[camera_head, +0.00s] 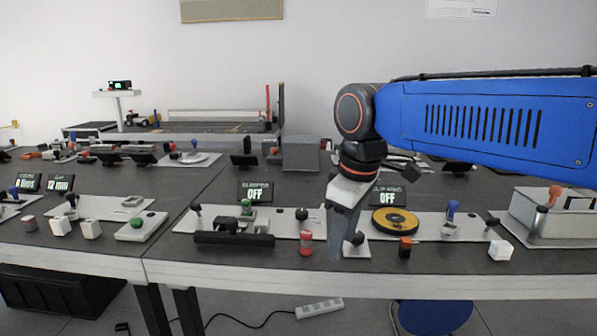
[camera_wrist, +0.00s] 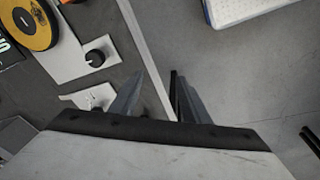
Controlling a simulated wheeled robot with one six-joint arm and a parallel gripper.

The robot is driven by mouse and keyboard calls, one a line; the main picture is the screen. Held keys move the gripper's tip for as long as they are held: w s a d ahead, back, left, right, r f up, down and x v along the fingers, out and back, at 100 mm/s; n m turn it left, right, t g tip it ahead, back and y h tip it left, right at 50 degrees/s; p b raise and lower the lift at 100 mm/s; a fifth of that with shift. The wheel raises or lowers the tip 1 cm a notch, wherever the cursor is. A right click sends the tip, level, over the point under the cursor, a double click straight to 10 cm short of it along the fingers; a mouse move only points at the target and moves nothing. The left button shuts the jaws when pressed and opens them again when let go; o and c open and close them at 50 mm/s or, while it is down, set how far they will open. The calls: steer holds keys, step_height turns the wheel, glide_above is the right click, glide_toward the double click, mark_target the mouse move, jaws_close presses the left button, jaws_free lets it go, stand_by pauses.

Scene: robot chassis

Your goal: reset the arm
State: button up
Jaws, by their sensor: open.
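My gripper (camera_head: 341,247) hangs from the end of my blue arm in the head view, pointing down in front of the table's near edge area. In the wrist view my gripper (camera_wrist: 158,92) shows its two fingers apart with nothing between them. The table's edge strip and the floor lie beyond the fingertips in that view. The blue arm reaches in from the right in the head view. The fingers overlap each other in the head view, so their gap is hard to see there.
A dark table (camera_head: 450,262) carries several devices. A black knob (camera_wrist: 95,58) shows in the wrist view. The air above the table's middle is mostly free.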

steer(key=s+d+f+m+t, duration=0.1)
steer(key=s+d+f+m, duration=0.4)
steer(key=d, duration=0.5)
steer(key=s+d+f+m+t+h, duration=0.1)
steer(key=s+d+f+m+t, duration=0.1)
steer(key=s+d+f+m, duration=0.4)
steer(key=s+d+f, duration=0.2)
steer(key=d+f, duration=0.2)
steer(key=shift+s+d+f+m, duration=0.15)
steer(key=shift+s+f+m, duration=0.1)
steer(key=shift+m, duration=0.05)
stand_by(0.5)
